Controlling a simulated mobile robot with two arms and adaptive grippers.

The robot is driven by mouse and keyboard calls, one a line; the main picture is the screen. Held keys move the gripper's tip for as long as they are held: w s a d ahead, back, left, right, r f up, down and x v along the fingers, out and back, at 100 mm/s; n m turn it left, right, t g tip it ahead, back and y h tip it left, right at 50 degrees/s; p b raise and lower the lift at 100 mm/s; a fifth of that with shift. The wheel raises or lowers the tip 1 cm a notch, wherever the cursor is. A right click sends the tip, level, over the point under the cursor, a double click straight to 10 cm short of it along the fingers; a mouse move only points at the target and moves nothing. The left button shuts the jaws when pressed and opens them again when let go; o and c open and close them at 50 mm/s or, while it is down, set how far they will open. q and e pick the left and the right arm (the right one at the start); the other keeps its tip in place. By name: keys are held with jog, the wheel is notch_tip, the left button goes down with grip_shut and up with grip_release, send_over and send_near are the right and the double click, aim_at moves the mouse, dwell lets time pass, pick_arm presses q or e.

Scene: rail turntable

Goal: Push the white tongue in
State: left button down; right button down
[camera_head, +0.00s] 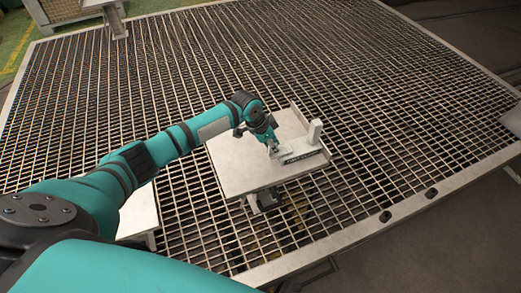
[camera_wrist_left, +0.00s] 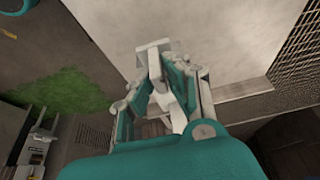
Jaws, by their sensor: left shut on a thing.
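My left gripper (camera_head: 272,149) is over the right part of a pale table plate (camera_head: 240,165), at the near end of a small white fixture (camera_head: 315,133). The fixture has a low, flat base and an upright block at its right end. In the left wrist view my left gripper (camera_wrist_left: 160,82) is shut on a white piece (camera_wrist_left: 155,62), which looks like the white tongue. Its wider end sticks out beyond the fingertips. In the head view the fingers hide the tongue, and I cannot tell how far in it sits. My right gripper is not in view.
The plate has a raised strip (camera_head: 310,118) along its right edge. It stands on a wide metal grating (camera_head: 400,110) with a pale border. Another pale surface (camera_head: 140,212) lies at the lower left, partly behind my arm. The grating right of the plate is clear.

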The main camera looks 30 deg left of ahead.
pick_arm(q)
jog(key=shift+w+d, duration=0.1)
jog(key=shift+d, duration=0.05)
jog(key=c, duration=1.4)
grip_release()
jog(key=shift+o, duration=0.2)
jog(key=v, duration=1.2)
